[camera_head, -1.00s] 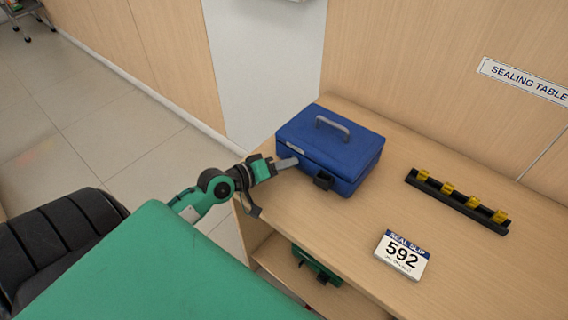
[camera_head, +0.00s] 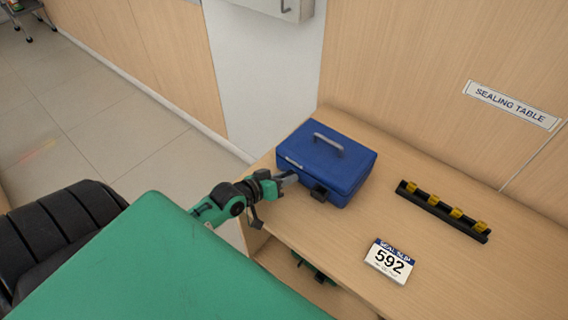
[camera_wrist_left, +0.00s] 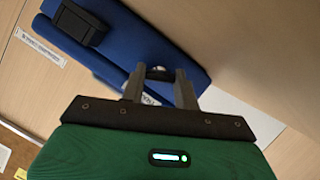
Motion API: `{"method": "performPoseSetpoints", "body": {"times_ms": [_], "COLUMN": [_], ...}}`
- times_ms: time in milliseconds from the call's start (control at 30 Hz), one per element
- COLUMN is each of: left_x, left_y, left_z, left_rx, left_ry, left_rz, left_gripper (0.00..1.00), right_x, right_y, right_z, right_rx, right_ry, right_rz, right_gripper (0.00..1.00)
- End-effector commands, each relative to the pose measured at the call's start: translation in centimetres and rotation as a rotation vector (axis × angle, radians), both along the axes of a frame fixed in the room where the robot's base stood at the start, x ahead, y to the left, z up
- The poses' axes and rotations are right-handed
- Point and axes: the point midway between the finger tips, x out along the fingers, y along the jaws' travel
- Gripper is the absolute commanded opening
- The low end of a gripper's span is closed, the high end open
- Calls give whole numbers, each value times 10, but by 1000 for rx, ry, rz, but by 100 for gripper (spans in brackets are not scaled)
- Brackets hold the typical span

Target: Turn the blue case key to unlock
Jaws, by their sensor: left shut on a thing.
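The blue case (camera_head: 335,160) stands on the wooden table with its lid closed and a grey handle (camera_head: 328,142) on top. A black latch block (camera_head: 319,193) sits on its front side. My left gripper (camera_head: 288,180) is at the case's front left, its fingertips against or very near the front face. In the left wrist view the two fingers (camera_wrist_left: 160,85) are shut on a small dark part at the blue case (camera_wrist_left: 120,45), which I take to be the key; the fingers mostly hide it. The black block (camera_wrist_left: 80,24) shows to the left there.
A black rack (camera_head: 442,212) with several yellow pieces lies at the right of the table (camera_head: 335,240). A white slip marked 592 (camera_head: 389,261) lies in front of it. The table between case and rack is clear.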

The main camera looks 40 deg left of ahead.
Motion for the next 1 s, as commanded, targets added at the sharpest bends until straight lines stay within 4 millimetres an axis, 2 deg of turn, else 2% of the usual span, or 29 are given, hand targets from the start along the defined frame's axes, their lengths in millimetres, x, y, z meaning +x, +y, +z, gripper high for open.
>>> {"method": "performPoseSetpoints", "body": {"times_ms": [33,67,200,400,700,1000], "left_x": [0,0,-1,-1,0,0], "left_y": [-1,-1,-2,-3,-3,-3], "left_z": [9,8,6,4,2,1], "left_rx": [42,70,191,333,460,496], "left_ry": [0,-1,-11,-23,-35,-38], "left_rz": [2,2,1,2,1,1], "left_gripper": [8,8,8,8,8,8], "right_x": [-13,-17,-13,-14,-13,-13], "right_y": [-2,-2,-2,-2,-2,-2], "right_z": [14,17,35,52,64,66], "right_rx": [-2,-1,-1,-1,-1,0], "right_ry": [12,13,8,10,10,9], "right_rz": [2,2,2,2,2,2], "right_gripper": [43,43,43,43,43,43]}}
